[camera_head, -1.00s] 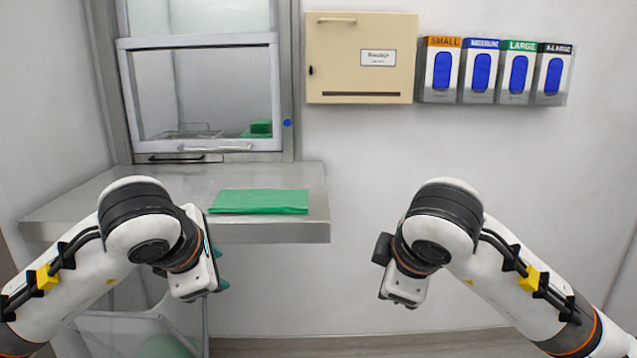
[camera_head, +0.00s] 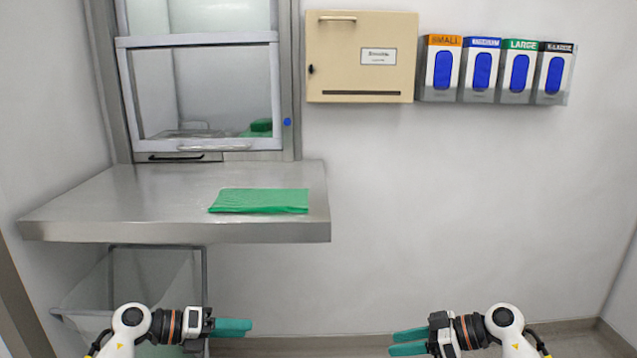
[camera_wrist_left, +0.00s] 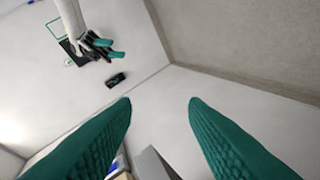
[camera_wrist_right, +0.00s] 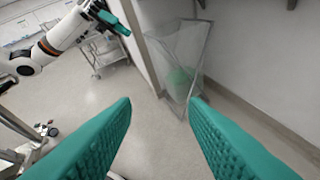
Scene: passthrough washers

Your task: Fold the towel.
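The green towel (camera_head: 259,201) lies flat as a neat folded rectangle on the steel shelf (camera_head: 130,200), near its right front edge. My left gripper (camera_head: 232,327) is low in the head view, below the shelf and well apart from the towel. Its green fingers are spread with nothing between them in the left wrist view (camera_wrist_left: 160,110). My right gripper (camera_head: 408,341) is low and to the right, also away from the towel. Its fingers are apart and empty in the right wrist view (camera_wrist_right: 160,110).
A pass-through window (camera_head: 205,90) stands behind the shelf, with a green item (camera_head: 261,127) inside. A beige cabinet (camera_head: 340,60) and glove dispensers (camera_head: 497,70) hang on the wall. A clear bin (camera_head: 150,280) stands under the shelf. Space above the shelf is free.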

